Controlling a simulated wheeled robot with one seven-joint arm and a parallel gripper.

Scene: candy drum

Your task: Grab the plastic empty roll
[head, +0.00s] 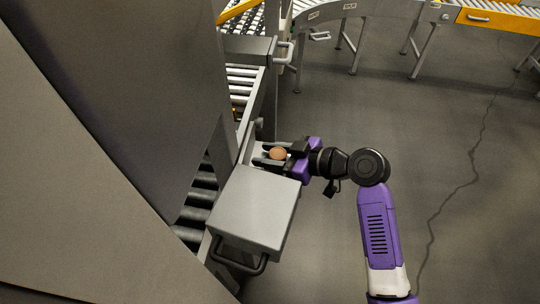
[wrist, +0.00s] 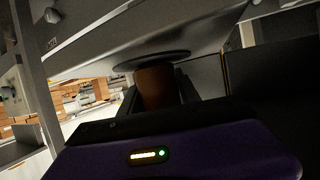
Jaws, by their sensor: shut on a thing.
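My gripper (wrist: 160,98) is shut on the roll, with a dark finger on either side. The roll's upper end is hidden by the disc; I cannot tell whether the two touch.
A grey box with a black handle (head: 255,212) stands close beside my gripper. A roller conveyor (head: 240,80) runs behind it, and a large grey panel (head: 110,170) fills the left. More conveyors (head: 440,15) stand at the back. The floor on the right (head: 480,200) is clear.

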